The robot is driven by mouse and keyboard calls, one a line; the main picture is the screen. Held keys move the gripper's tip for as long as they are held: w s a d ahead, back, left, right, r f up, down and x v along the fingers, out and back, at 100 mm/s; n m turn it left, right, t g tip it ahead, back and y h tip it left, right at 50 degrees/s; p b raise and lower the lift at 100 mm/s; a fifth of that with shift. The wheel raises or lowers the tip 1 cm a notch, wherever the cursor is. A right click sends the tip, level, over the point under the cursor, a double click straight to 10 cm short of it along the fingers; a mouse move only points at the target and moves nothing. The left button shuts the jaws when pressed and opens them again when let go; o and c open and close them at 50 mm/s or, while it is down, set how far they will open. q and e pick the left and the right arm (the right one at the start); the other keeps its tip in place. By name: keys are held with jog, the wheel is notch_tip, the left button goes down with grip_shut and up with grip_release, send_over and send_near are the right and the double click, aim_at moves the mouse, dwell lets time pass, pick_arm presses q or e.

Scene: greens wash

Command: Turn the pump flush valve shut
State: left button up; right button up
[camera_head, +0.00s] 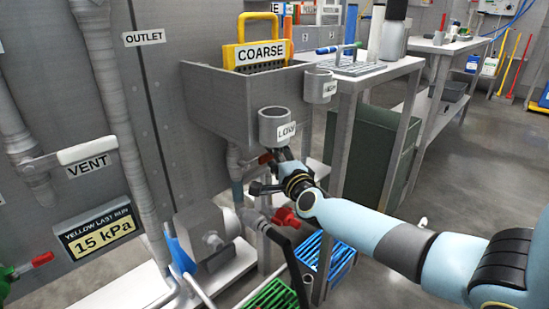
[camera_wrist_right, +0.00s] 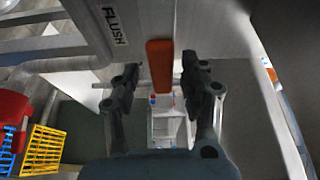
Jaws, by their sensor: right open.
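The pump flush valve's handle is an orange-red bar (camera_wrist_right: 160,66) beside a white FLUSH label (camera_wrist_right: 114,25) in the right wrist view. The bar stands upright in that picture, between the two fingers of my right gripper (camera_wrist_right: 161,84). Gaps show on both sides of it, and I cannot tell how deep it sits between the fingers. In the head view my right gripper (camera_head: 268,170) is open just below the LOW cup, with a bit of the red handle (camera_head: 265,158) showing beside it. The valve body is mostly hidden there. My left gripper is not in view.
The LOW cup (camera_head: 275,128) hangs just above my right gripper on the grey COARSE basin (camera_head: 222,100). A grey pump (camera_head: 207,235), a red knob (camera_head: 286,217) and a dark bar (camera_head: 287,265) lie below. Blue (camera_head: 330,262) and green crates (camera_head: 270,297) are on the floor.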

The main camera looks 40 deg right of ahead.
jog(key=v, duration=1.2)
jog(key=s+a+f+n+g+y+p, duration=0.1)
jog(key=s+a+f+n+g+p, duration=0.2)
jog(key=s+f, duration=0.45)
jog(key=s+a+f+n+g+y+p, duration=0.1)
jog(key=s+f+n+g+y+p, duration=0.1)
jog(key=s+f+n, duration=0.35)
jog(key=s+a+f+n+g+y+p, duration=0.1)
jog(key=s+a+f+n+g+p, duration=0.15)
jog(key=s+f, duration=0.6)
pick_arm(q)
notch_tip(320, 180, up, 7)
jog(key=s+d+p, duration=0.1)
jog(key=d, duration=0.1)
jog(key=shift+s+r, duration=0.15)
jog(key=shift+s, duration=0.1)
pick_arm(e)
jog(key=s+a+f+n+g, duration=0.1)
jog(key=s+f+n+g, duration=0.3)
jog(key=s, duration=0.8)
jog(key=s+a+f+n+g, duration=0.1)
jog(key=s+f+n+g, duration=0.4)
jog(key=s, duration=0.8)
notch_tip(320, 180, down, 2)
jog(key=shift+s+a+f+n+y, duration=0.15)
jog(key=shift+s+a+n+y, duration=0.15)
jog(key=shift+n, duration=0.7)
